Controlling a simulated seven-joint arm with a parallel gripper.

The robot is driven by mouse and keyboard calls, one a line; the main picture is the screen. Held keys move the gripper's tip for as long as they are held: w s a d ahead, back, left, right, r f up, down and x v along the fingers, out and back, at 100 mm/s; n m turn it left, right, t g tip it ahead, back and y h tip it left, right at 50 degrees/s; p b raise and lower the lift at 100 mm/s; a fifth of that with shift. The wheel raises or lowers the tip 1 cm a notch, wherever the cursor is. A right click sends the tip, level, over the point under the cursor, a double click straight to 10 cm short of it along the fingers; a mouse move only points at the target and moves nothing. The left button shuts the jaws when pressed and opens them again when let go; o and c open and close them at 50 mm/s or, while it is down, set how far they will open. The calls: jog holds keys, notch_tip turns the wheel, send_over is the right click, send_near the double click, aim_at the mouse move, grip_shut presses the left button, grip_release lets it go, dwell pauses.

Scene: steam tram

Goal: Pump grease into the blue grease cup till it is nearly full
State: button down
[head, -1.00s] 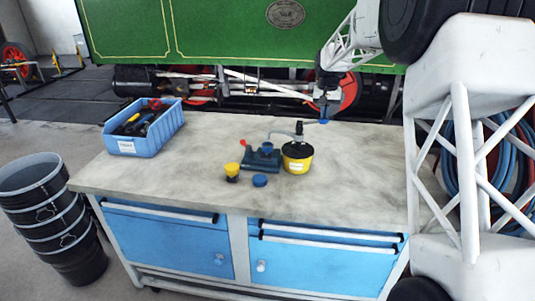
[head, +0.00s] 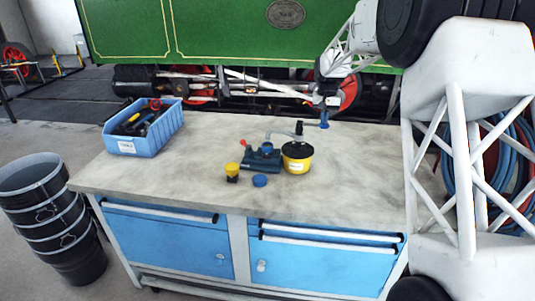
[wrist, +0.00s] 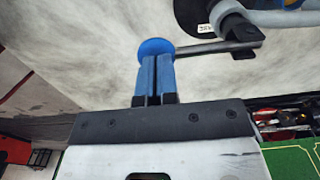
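A yellow grease bucket (head: 297,164) with a black lid stands on the workbench. Its grey lever runs right to a blue round knob (head: 324,125); the knob also shows in the wrist view (wrist: 152,46). My gripper (head: 323,112) is above the knob, its two blue fingers (wrist: 155,62) together, with only a thin gap. The tips overlap the knob; I cannot tell whether they touch it. A hose from the bucket reaches over a small blue cup (head: 266,147) in a dark blue vice (head: 261,161) with a red handle. The cup's fill level cannot be seen.
A blue disc (head: 260,180) and a yellow-topped black cup (head: 232,172) lie in front of the vice. A blue bin (head: 134,143) of tools stands at the left. The bench (head: 195,160) is bare between. A green tram (head: 220,30) stands behind.

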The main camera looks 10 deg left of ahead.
jog(key=shift+f, duration=1.4)
jog(key=shift+r, duration=3.65)
notch_tip(320, 180, up, 7)
jog(key=shift+f, duration=0.15)
jog(key=shift+f, duration=0.15)
jog(key=shift+f, duration=3.2)
jog(key=shift+f, duration=0.1)
